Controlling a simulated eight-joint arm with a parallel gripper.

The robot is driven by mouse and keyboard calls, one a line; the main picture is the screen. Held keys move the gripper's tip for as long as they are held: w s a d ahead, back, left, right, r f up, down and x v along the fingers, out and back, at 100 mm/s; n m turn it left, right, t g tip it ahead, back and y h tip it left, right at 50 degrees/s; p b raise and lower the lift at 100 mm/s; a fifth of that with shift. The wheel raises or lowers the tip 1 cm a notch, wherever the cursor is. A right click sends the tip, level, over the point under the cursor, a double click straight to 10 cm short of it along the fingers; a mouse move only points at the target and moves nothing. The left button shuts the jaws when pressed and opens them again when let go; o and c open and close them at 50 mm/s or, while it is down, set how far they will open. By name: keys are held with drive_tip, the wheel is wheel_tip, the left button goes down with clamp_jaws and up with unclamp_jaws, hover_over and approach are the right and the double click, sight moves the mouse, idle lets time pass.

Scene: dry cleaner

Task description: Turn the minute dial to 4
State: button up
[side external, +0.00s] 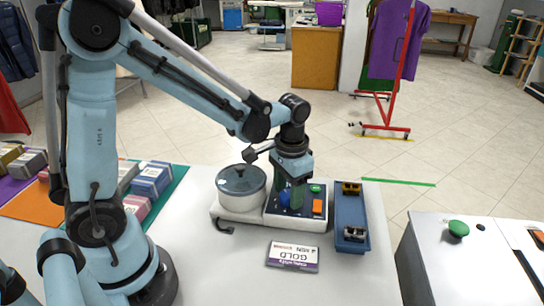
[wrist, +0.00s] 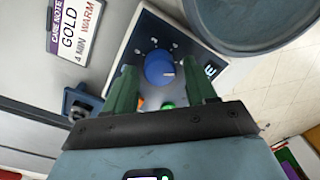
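The minute dial is a round blue knob (wrist: 160,68) on a dark panel (wrist: 139,45) with small white marks around it. A light pointer line shows at the knob's right side in the wrist view; the numbers are too small to read. In the side view the blue dial (side external: 284,198) is partly hidden by my gripper (side external: 291,193), which points down at the panel. In the wrist view the green fingers of my gripper (wrist: 160,73) are apart, one on each side of the knob. I cannot tell whether they touch it.
A round pot with a lid (side external: 241,187) stands left of the panel on the same unit. Green (side external: 316,188) and orange (side external: 318,207) buttons sit right of the dial. A blue tray (side external: 351,215) lies further right. A card (side external: 293,256) reads "GOLD 4 MIN WARM".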

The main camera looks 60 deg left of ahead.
drive_tip(key=c, duration=0.9)
drive_tip(key=shift+n, duration=0.4)
drive_tip(key=n, duration=0.4)
drive_tip(key=shift+a+n, duration=0.15)
drive_tip(key=shift+n, duration=2.35)
drive_tip(key=o, duration=1.1)
drive_tip(key=shift+c, duration=0.2)
